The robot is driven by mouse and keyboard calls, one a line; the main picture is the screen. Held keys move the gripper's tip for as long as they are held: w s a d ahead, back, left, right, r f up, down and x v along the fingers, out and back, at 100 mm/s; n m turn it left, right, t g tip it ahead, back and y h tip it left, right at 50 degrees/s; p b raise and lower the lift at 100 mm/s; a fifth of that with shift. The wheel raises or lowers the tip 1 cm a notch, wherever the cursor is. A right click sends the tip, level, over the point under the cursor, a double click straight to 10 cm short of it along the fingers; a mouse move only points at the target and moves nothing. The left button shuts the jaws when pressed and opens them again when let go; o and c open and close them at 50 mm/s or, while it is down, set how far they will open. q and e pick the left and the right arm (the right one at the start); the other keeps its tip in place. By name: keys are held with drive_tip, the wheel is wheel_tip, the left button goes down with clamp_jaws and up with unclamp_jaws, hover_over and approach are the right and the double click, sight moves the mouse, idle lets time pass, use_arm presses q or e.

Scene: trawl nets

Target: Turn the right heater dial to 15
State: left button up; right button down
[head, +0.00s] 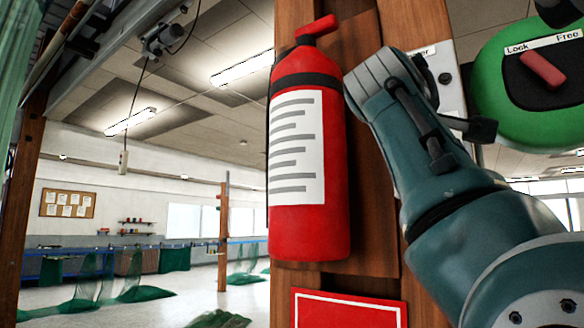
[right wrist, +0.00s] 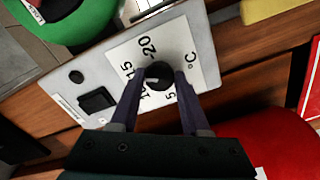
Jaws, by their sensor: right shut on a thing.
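The heater panel (right wrist: 200,25) is a grey plate on a wooden post, with a white scale card lettered 5, 15, 20 and °C; other lettering is partly hidden by a finger. Its black round dial (right wrist: 160,72) has a pale pointer mark, which seems to face the left side of the scale, near 15; the exact reading is unclear. My right gripper (right wrist: 160,80) is shut on the dial, one finger on each side. In the head view my right arm covers most of the panel (head: 447,55), and the dial is hidden. My left gripper is not in view.
A red fire extinguisher (head: 308,160) hangs on the post (head: 370,220), close left of my right arm. A green housing (head: 490,80) with a red Lock/Free lever (head: 541,70) stands at the right. A black switch (right wrist: 97,100) sits on the panel beside the dial.

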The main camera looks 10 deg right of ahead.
drive_tip(key=shift+d+f, duration=0.1)
idle(0.4)
drive_tip(key=shift+c, duration=2)
unclamp_jaws()
drive_tip(key=b+v, duration=0.7)
drive_tip(key=v, duration=0.3)
drive_tip(key=shift+w, duration=0.1)
